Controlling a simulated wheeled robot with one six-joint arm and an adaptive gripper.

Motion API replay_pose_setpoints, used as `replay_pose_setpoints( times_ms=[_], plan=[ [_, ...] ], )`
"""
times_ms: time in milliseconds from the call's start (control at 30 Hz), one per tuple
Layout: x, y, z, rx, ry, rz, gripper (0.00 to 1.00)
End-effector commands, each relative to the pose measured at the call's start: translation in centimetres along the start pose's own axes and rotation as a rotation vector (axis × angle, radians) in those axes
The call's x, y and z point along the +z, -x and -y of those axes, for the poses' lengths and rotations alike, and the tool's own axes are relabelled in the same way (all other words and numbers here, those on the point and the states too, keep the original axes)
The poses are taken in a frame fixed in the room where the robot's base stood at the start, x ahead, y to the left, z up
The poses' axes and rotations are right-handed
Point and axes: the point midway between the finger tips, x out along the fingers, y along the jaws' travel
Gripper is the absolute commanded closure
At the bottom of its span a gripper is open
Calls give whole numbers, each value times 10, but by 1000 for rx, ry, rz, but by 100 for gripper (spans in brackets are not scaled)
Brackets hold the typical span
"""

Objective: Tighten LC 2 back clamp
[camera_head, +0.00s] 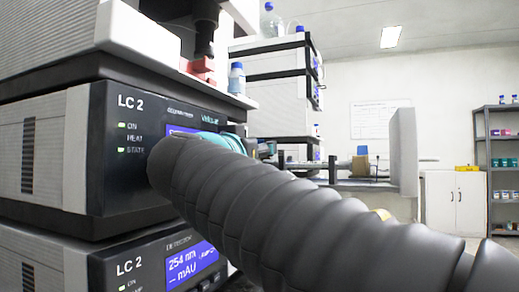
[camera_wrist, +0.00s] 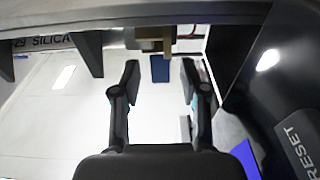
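The LC 2 stack (camera_head: 140,145) fills the left of the head view, with black front panels and lit displays. My arm crosses in front of it and hides part of the middle panel. In the wrist view my gripper (camera_wrist: 155,78) is open, with two dark fingers apart and nothing held between them. A column marked "SILICA" (camera_wrist: 45,43) lies across the upper left of the wrist view. A black bracket-like part (camera_wrist: 88,52) beside it may be a clamp. I cannot tell whether it is the back clamp. The tan block (camera_wrist: 152,40) shows beyond the fingertips.
A black panel marked "RESET" (camera_wrist: 300,150) stands close on the right in the wrist view. Another instrument stack (camera_head: 275,85) stands behind in the head view. A white cabinet (camera_head: 455,200) and shelves (camera_head: 500,150) are far right. A blue-capped bottle (camera_head: 237,80) stands on the LC 2 stack.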

Motion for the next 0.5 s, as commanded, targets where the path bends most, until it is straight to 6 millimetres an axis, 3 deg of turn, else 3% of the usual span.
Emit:
replay_pose_setpoints(
  times_ms=[300, 500],
  plan=[
    [0, 2, 0, -1, 0, 1, 54],
    [0, 24, 1, -4, -1, 2, 54]
  ],
)
